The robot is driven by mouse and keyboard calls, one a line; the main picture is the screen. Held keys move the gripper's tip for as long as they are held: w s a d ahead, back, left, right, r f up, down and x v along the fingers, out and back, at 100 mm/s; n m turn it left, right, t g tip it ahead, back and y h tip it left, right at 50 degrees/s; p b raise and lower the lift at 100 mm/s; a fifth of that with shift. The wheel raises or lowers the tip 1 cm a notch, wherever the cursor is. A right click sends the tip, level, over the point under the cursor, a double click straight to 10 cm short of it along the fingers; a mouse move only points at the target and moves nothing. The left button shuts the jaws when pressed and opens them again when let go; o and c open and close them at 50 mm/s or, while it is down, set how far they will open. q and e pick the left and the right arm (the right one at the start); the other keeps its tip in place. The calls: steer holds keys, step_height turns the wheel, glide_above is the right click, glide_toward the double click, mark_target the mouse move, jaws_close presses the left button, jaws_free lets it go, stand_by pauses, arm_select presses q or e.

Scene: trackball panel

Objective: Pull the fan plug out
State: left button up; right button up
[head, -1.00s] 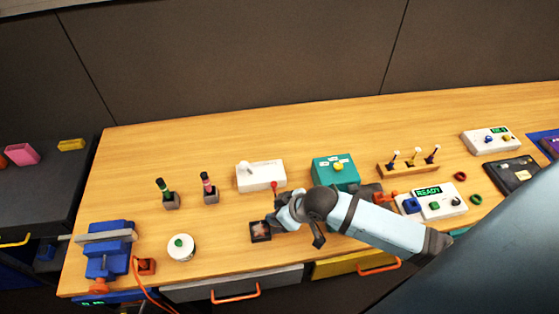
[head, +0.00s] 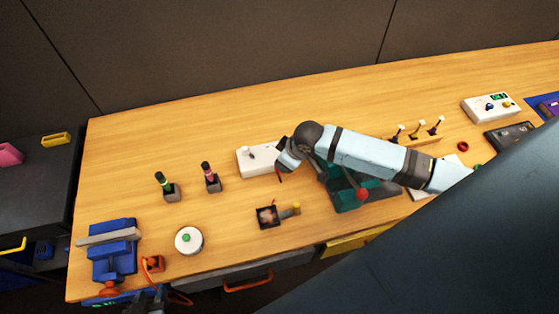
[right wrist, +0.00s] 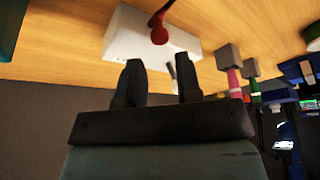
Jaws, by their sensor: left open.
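A small black square unit with a reddish, fan-like centre (head: 267,216) sits on the bench, with a short grey piece and a yellow end (head: 294,209) beside it. An orange block (head: 152,264) with an orange cord stands beside the blue vise. I cannot tell which of these is the fan plug. My left gripper (head: 152,297) shows at the bottom edge, open, just below the orange block. My right gripper (head: 281,168) is over the front of the white box (head: 256,161). In the right wrist view its fingers (right wrist: 160,82) are apart, with nothing clearly between them.
A blue vise (head: 112,248) and a round white button (head: 189,240) stand at left. Two upright tools (head: 212,178) stand in holders. A teal device (head: 345,190) with a red knob lies under my right arm.

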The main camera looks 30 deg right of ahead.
mark_target(278, 171)
steer(key=x, duration=0.5)
jaws_close()
